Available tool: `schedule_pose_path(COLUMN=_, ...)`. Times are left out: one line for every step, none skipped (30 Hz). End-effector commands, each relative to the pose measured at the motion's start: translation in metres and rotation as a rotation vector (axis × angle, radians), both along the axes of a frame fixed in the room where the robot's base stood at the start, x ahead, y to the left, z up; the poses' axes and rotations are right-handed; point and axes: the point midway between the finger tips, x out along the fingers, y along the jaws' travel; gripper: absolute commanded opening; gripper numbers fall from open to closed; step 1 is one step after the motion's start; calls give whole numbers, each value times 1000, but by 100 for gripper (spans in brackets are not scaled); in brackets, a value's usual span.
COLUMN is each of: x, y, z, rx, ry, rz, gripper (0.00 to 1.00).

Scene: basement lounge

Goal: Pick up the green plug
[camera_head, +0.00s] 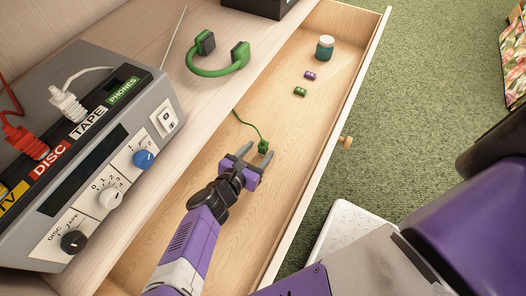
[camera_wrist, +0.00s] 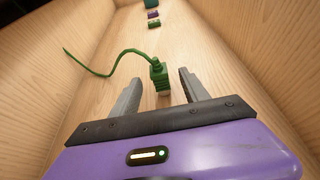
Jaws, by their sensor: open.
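The green plug (camera_head: 263,146) with its thin green cord lies in the open wooden drawer (camera_head: 222,250). In the wrist view the green plug (camera_wrist: 159,73) lies between the tips of my open gripper, a bit closer to the right finger, with a gap on each side. Its cord runs off to the left and away. My gripper (camera_head: 256,152) is low in the drawer with its fingers pointing along it; it also shows in the wrist view (camera_wrist: 158,88).
A small green item (camera_head: 300,91), a purple item (camera_head: 310,76) and a teal jar (camera_head: 324,48) stand farther along the drawer. Green headphones (camera_head: 218,70) and a grey switch box (camera_head: 95,150) with DISC, TAPE and PHONES labels are on the surface at left. The drawer walls flank my gripper.

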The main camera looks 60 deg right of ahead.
Motion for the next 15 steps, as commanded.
schedule_pose_path(x=-1, y=-6, z=-4, rx=-1, ry=-1, rz=-4, gripper=53)
schedule_pose_path(x=0, y=-8, z=-4, rx=-1, ry=0, rz=-2, gripper=53)
schedule_pose_path(x=0, y=-10, z=-5, rx=-1, ry=0, rz=-1, gripper=53)
schedule_pose_path(x=0, y=-11, z=-5, rx=0, ry=0, rz=-1, gripper=53)
schedule_pose_path(x=0, y=-11, z=-5, rx=0, ry=1, rz=-1, gripper=53)
schedule_pose_path(x=0, y=-12, z=-5, rx=0, ry=1, rz=0, gripper=53)
schedule_pose_path(x=0, y=-12, z=-4, rx=0, ry=1, rz=0, gripper=53)
schedule_pose_path(x=0, y=-12, z=-4, rx=0, ry=1, rz=0, gripper=53)
schedule_pose_path(x=0, y=-11, z=-4, rx=0, ry=1, rz=0, gripper=53)
schedule_pose_path(x=0, y=-11, z=-4, rx=0, ry=1, rz=0, gripper=53)
schedule_pose_path(x=0, y=-11, z=-4, rx=0, ry=0, rz=0, gripper=53)
schedule_pose_path(x=0, y=-11, z=-4, rx=0, ry=1, rz=0, gripper=45)
schedule_pose_path(x=0, y=-11, z=-4, rx=0, ry=0, rz=0, gripper=39)
schedule_pose_path(x=0, y=-11, z=-4, rx=0, ry=1, rz=0, gripper=33)
schedule_pose_path(x=0, y=-11, z=-4, rx=0, ry=0, rz=0, gripper=26)
